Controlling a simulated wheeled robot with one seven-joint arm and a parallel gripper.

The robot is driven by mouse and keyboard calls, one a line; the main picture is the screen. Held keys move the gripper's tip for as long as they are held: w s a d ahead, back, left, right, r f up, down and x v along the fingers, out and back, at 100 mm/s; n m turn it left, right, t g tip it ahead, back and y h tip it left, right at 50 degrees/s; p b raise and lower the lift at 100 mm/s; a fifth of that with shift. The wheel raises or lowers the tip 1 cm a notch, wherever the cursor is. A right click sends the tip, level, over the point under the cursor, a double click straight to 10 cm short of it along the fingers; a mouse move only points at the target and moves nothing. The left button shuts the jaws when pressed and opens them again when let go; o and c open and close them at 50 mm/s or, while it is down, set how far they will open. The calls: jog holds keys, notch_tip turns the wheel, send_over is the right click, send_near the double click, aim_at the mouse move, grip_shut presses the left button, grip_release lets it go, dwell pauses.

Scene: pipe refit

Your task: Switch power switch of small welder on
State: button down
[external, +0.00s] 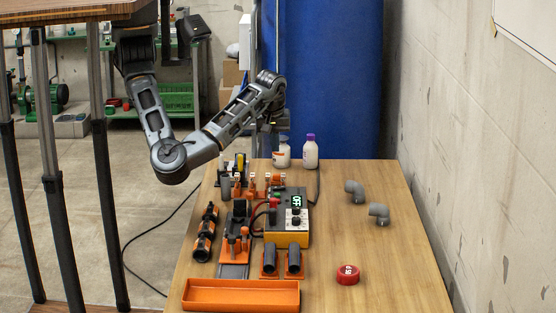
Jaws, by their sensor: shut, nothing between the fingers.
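The small welder (289,226) is a dark box with an orange base, standing near the middle of the wooden table. Its top carries a lit display (297,200) that appears to read OFF, and dark knobs on a pale panel. I cannot make out which control is the power switch. My gripper (268,127) is above the far part of the table, behind and higher than the welder, apart from it. It is shut and empty, and its fingertips are small and dark in this view.
Two white bottles (282,154) stand at the table's far edge below my gripper. Orange holders with tools (257,184) crowd the welder's left and far sides. Grey elbows (354,188), a red tape roll (347,274) and an orange tray (240,296) lie around. The table's right side is mostly clear.

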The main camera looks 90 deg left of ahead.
aim_at(283, 186)
jog(key=shift+d+r, duration=0.15)
jog(key=shift+r, duration=0.35)
jog(key=shift+a+r+t+h+b, duration=0.1)
jog(key=shift+a+t+h+b, duration=0.4)
jog(key=shift+a+h+b, duration=0.9)
jog(key=shift+a+h+p, duration=0.3)
jog(key=shift+a+p, duration=0.05)
jog(key=f, duration=0.4)
jog(key=w+f, duration=0.1)
jog(key=f, duration=0.4)
jog(key=w+f, duration=0.1)
jog(key=f, duration=0.4)
jog(key=shift+r, duration=0.1)
